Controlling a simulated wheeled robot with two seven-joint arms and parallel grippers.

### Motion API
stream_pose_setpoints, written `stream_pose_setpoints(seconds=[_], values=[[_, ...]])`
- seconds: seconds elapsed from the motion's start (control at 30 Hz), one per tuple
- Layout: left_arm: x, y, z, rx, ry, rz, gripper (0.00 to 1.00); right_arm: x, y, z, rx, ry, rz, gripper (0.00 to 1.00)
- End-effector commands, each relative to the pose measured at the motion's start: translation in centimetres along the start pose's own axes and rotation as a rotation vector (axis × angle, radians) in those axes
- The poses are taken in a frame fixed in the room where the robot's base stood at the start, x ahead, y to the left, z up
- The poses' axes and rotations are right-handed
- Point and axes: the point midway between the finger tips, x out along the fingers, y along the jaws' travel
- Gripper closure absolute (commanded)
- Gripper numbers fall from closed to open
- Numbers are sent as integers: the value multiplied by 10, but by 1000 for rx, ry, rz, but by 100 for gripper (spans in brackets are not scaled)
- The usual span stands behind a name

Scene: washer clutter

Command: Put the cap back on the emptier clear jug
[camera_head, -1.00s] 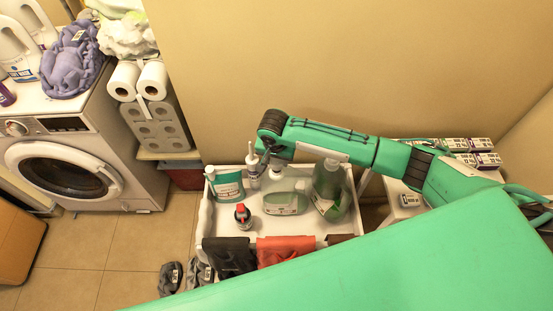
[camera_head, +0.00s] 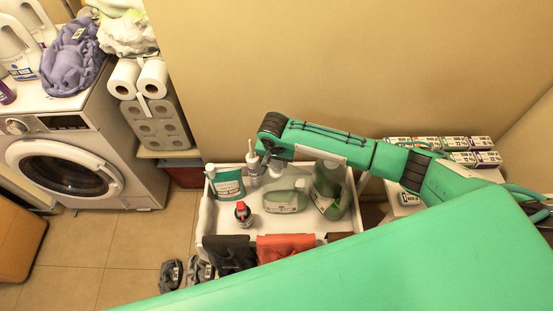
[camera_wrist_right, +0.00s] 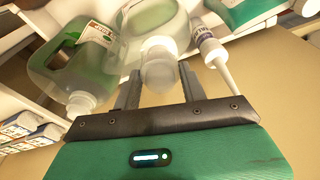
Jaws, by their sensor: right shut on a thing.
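Two clear jugs with green liquid stand on the white cart. The emptier jug (camera_head: 285,201) is in the middle, with its liquid low; it also shows in the right wrist view (camera_wrist_right: 151,17). The fuller jug (camera_head: 328,194) stands to its right and shows at left in the wrist view (camera_wrist_right: 92,57). My right gripper (camera_head: 268,158) is above the emptier jug's neck. In the wrist view its fingers (camera_wrist_right: 159,88) are closed around a whitish translucent cap (camera_wrist_right: 158,73), in line with that neck. I cannot tell whether the cap is seated. My left gripper is out of view.
Cloths (camera_head: 285,246) hang over the front edge. A washer (camera_head: 75,165) is at left; small boxes (camera_head: 470,150) are at right.

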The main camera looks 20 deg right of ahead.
Motion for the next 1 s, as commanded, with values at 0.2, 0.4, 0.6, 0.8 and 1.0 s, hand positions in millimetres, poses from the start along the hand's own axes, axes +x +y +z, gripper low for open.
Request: stream_pose_setpoints(seconds=[0.2, 0.4, 0.6, 0.8, 1.0], values=[[-6, 0, -1, 0, 0, 0, 20, 0, 0, 1, 1, -1, 1, 79], [-9, 0, -1, 0, 1, 0, 20, 0, 0, 1, 0, 0, 1, 79], [-9, 0, -1, 0, 1, 0, 20, 1, 0, 1, 0, 1, 1, 79], [-9, 0, -1, 0, 1, 1, 20, 1, 0, 1, 0, 0, 0, 79], [-10, 0, -1, 1, 1, 1, 20, 1, 0, 1, 0, 0, 0, 79]])
